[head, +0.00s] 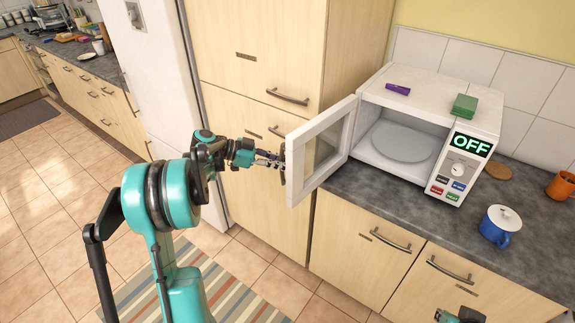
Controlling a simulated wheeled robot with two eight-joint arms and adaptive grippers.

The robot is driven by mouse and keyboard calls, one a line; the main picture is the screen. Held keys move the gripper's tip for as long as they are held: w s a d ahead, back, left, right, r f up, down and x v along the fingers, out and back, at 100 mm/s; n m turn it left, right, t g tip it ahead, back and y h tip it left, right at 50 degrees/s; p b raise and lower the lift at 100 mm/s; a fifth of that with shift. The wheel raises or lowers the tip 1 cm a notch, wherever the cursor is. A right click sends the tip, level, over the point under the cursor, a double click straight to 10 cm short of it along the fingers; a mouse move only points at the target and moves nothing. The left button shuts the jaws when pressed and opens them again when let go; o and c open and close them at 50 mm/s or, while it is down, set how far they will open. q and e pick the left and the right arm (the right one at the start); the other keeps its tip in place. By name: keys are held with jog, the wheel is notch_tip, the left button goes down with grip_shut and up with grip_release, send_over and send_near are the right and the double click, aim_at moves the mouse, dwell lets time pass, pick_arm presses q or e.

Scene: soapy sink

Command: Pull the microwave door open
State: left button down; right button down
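The white microwave (437,105) stands on the dark countertop, and its display reads OFF. Its door (324,146) is swung wide open to the left, showing the lit inside with a round plate (401,141). My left gripper (281,162) is at the door's free outer edge, by the handle side. The fingers are small and partly hidden there, so I cannot tell whether they close on the handle. My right gripper (460,315) shows only in part at the bottom edge, low in front of the cabinets, its fingers unclear.
A purple block (397,89) and a green block (464,106) lie on top of the microwave. A tall cabinet (262,45) stands behind the door.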

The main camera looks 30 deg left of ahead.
pick_arm(q)
jog(key=shift+s+f, duration=0.15)
jog(key=shift+f, duration=0.05)
jog(key=c, duration=1.5)
grip_release()
jog(key=shift+a, duration=0.15)
jog(key=shift+c, duration=0.2)
jog(key=shift+r, duration=0.1)
jog(key=shift+s+a+r, duration=0.1)
jog(key=v, duration=1.2)
